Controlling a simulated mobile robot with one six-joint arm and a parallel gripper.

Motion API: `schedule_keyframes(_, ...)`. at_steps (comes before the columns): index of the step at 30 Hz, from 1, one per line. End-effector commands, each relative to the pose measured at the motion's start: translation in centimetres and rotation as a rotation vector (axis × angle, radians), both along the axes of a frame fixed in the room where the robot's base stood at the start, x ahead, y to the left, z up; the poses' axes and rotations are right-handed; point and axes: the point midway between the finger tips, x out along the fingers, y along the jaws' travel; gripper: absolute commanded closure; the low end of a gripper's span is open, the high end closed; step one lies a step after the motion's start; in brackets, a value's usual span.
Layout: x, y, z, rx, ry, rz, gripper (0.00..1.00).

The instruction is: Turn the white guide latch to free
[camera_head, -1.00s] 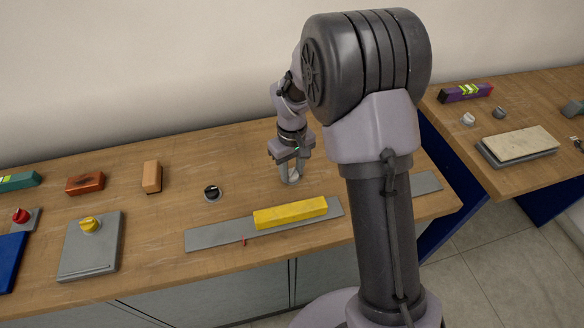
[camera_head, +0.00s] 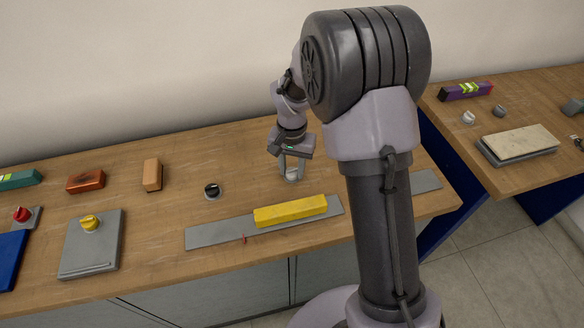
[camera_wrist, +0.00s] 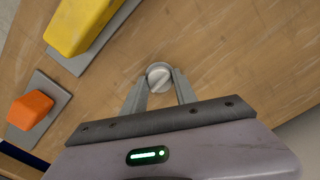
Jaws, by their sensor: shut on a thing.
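The white guide latch (camera_wrist: 159,77) is a small round knob with a raised bar across its top, on the wooden bench. In the wrist view the bar runs diagonally. My gripper (camera_wrist: 158,88) is shut on the latch, with one finger on each side of it. In the head view my gripper (camera_head: 291,172) reaches down over the white latch (camera_head: 292,175), whose lower part shows between the fingers. A yellow block (camera_head: 290,211) lies on a long grey rail (camera_head: 212,234) in front of the latch.
A black-topped knob (camera_head: 212,191) stands left of my gripper. A yellow knob (camera_head: 89,224) sits on a grey plate (camera_head: 88,258), with a red knob (camera_head: 21,214) farther left. An orange block (camera_wrist: 30,108) shows in the wrist view. Bare bench surrounds the latch.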

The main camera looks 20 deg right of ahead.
Motion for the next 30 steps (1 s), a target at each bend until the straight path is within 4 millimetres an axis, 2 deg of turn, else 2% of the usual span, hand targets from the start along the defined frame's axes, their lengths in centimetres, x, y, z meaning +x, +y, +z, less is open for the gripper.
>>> schedule_keyframes(9, 0.0, 0.0, -0.01, 0.0, 0.0, -0.081, 1.0)
schedule_keyframes(23, 0.0, 0.0, 0.0, 0.0, 0.0, -0.093, 1.0)
schedule_keyframes(24, 0.0, 0.0, 0.0, 0.0, 0.0, -0.093, 0.62)
schedule_keyframes(27, 0.0, 0.0, 0.0, 0.0, 0.0, -0.093, 0.44)
schedule_keyframes(30, 0.0, 0.0, 0.0, 0.0, 0.0, -0.092, 0.44)
